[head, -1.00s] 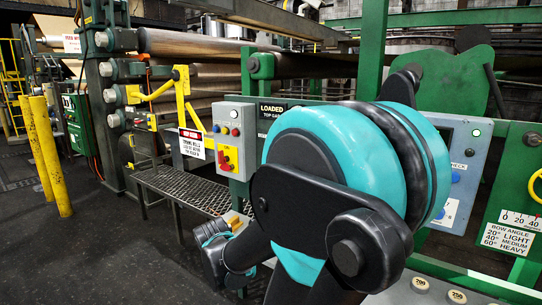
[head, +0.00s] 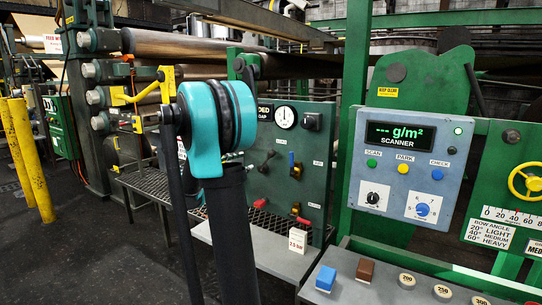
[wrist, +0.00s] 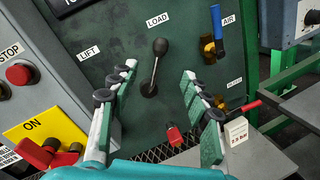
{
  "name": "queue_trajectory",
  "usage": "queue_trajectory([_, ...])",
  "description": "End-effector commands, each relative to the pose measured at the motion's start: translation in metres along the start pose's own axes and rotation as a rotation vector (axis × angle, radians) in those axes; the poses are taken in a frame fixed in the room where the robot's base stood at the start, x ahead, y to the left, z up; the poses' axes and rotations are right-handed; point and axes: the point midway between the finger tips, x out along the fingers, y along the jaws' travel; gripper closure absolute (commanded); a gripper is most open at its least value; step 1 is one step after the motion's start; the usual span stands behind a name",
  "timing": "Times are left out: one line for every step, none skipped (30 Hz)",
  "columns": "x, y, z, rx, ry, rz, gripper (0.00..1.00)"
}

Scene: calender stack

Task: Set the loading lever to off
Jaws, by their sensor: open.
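The loading lever (wrist: 155,65) has a black knob and a thin shaft on a green panel (wrist: 130,35), below a LOAD label (wrist: 157,20). In the wrist view its knob points up, tilted slightly right. My gripper (wrist: 158,72) is open, with one finger on each side of the lever. Neither finger visibly touches it, and the depth gap cannot be told. In the head view the lever (head: 267,160) is small on the green panel, right of my arm. My gripper is hidden there behind the arm. No off mark is readable.
A blue-handled valve (wrist: 217,25) is right of the lever, with a red-handled valve (wrist: 250,105) below. A yellow ON plate with a red switch (wrist: 45,152) and a STOP button (wrist: 19,74) are at left. A 2.5 bar tag (wrist: 236,133) stands at lower right.

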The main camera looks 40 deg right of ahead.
Motion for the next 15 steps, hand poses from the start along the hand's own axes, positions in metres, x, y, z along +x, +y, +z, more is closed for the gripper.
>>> queue_trajectory([0.010, -0.001, 0.001, 0.001, -0.002, -0.004, 0.52])
queue_trajectory([0.016, -0.001, 0.001, 0.001, -0.002, -0.004, 0.52])
queue_trajectory([0.024, -0.001, 0.001, 0.001, -0.002, -0.004, 0.52])
queue_trajectory([0.030, -0.002, 0.001, 0.001, -0.002, -0.005, 0.52])
queue_trajectory([0.036, -0.002, 0.001, 0.001, -0.001, -0.004, 0.52])
queue_trajectory([0.044, -0.002, 0.001, 0.002, -0.001, -0.005, 0.52])
queue_trajectory([0.050, -0.001, 0.000, 0.002, -0.001, -0.004, 0.52])
queue_trajectory([0.056, -0.001, 0.000, 0.002, -0.001, -0.005, 0.52])
queue_trajectory([0.064, -0.002, 0.000, 0.002, -0.001, -0.005, 0.52])
queue_trajectory([0.070, -0.002, 0.000, 0.002, -0.001, -0.004, 0.52])
queue_trajectory([0.075, -0.002, 0.000, 0.002, -0.001, -0.005, 0.52])
queue_trajectory([0.084, -0.002, 0.000, 0.002, 0.000, -0.004, 0.52])
queue_trajectory([0.089, -0.002, 0.000, 0.002, 0.000, -0.004, 0.52])
queue_trajectory([0.095, -0.002, 0.000, 0.002, 0.000, -0.005, 0.52])
queue_trajectory([0.103, -0.002, 0.000, 0.003, 0.000, -0.004, 0.52])
